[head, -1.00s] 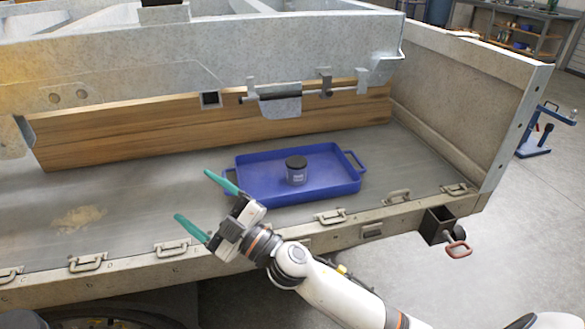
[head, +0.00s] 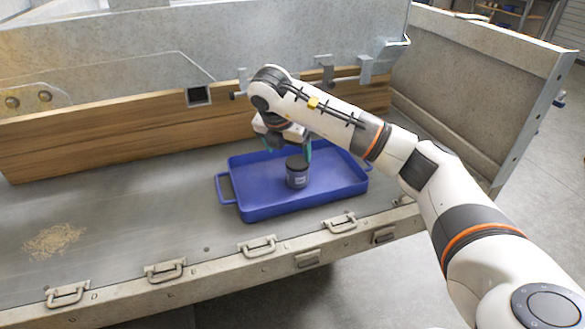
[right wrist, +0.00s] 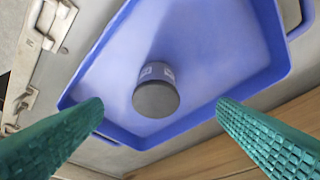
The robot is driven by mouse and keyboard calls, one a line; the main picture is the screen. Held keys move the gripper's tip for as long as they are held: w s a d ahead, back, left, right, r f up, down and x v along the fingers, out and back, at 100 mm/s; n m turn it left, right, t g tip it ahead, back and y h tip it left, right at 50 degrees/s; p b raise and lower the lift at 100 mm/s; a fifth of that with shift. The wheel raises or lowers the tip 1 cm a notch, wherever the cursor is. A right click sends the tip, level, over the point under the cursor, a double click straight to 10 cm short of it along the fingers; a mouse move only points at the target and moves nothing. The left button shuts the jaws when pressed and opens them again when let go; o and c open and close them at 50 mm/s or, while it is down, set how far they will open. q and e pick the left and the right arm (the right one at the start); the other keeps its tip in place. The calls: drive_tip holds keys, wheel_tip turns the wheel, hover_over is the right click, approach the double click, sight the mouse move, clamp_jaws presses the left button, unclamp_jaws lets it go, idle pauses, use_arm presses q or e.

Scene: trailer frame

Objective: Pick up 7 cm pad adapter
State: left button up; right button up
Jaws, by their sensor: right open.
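The 7 cm pad adapter (head: 297,171), a short dark-topped cylinder with a light label, stands upright in the blue tray (head: 257,212). It also shows in the right wrist view (right wrist: 156,90), between and beyond the two fingers. My right gripper (right wrist: 160,110) has its green fingers wide apart with nothing between the tips. In the head view my right gripper (head: 290,150) hangs over the back part of the tray, at the adapter's far side, partly hidden by its own arm. I cannot see my left gripper.
The tray lies on the grey trailer bed (head: 130,220), with a wooden board (head: 100,140) behind it. Metal latch handles (head: 258,246) line the front edge. A side wall (head: 480,90) rises at the right. The bed left of the tray is clear except for a sandy patch (head: 53,240).

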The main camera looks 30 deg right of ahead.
sight(296, 164)
drive_tip(key=x, duration=0.5)
drive_tip(key=shift+s+d+f, duration=0.1)
drive_tip(key=shift+s+d, duration=0.05)
drive_tip(key=shift+d, duration=0.15)
drive_tip(key=shift+d+f+b, duration=0.15)
drive_tip(key=shift+f+b, duration=0.15)
drive_tip(key=shift+f, duration=0.25)
drive_tip(key=x, duration=0.4)
drive_tip(key=shift+w+d+f, duration=0.1)
drive_tip(key=shift+w+d, duration=0.15)
drive_tip(key=shift+w+d+f, duration=0.1)
drive_tip(key=shift+f, duration=0.15)
use_arm(q)
drive_tip(key=r, duration=0.2)
drive_tip(key=w+r, duration=0.1)
drive_tip(key=r, duration=0.1)
drive_tip(key=shift+w+d, duration=0.1)
drive_tip(key=shift+d, duration=0.05)
use_arm(e)
drive_tip(key=shift+c, duration=0.2)
use_arm(q)
drive_tip(key=shift+f, duration=0.1)
use_arm(e)
drive_tip(key=shift+r, duration=0.1)
drive_tip(key=c, duration=1.4)
